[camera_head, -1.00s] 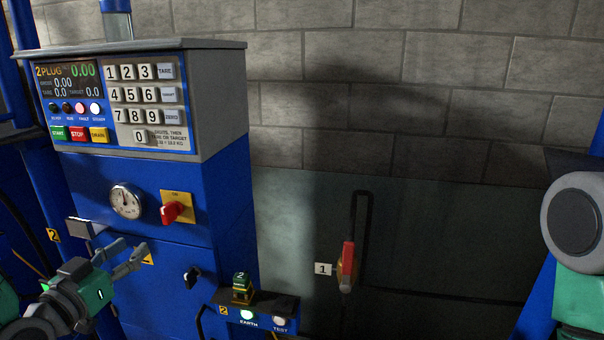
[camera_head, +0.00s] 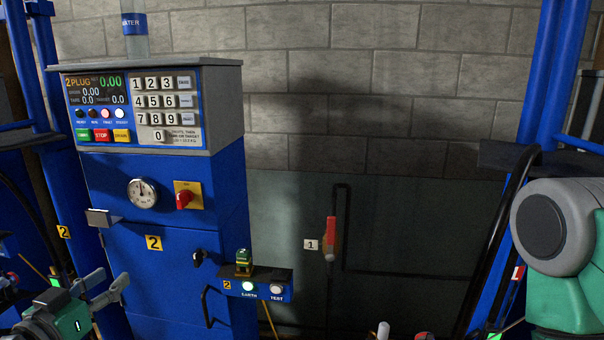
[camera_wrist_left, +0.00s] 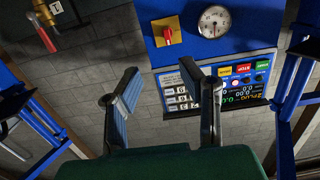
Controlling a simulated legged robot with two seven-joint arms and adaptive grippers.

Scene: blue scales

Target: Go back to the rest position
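My left gripper (camera_head: 112,286) shows at the lower left of the head view, in front of the blue cabinet (camera_head: 165,265). Its two grey fingers are spread with nothing between them. The left wrist view also shows the open fingers (camera_wrist_left: 158,68), with the cabinet's keypad and display upside down beyond them. My right arm (camera_head: 560,235) stands at the right edge of the head view, bent, with a grey joint and green links. Its gripper fingers do not show.
The cabinet carries a gauge (camera_head: 142,193), a red rotary switch (camera_head: 186,197) and a bracket (camera_head: 102,218) sticking out. A small box with EARTH and TEST lamps (camera_head: 255,288) juts out lower right. A red-handled valve (camera_head: 330,238) is on the wall. Blue posts flank the view.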

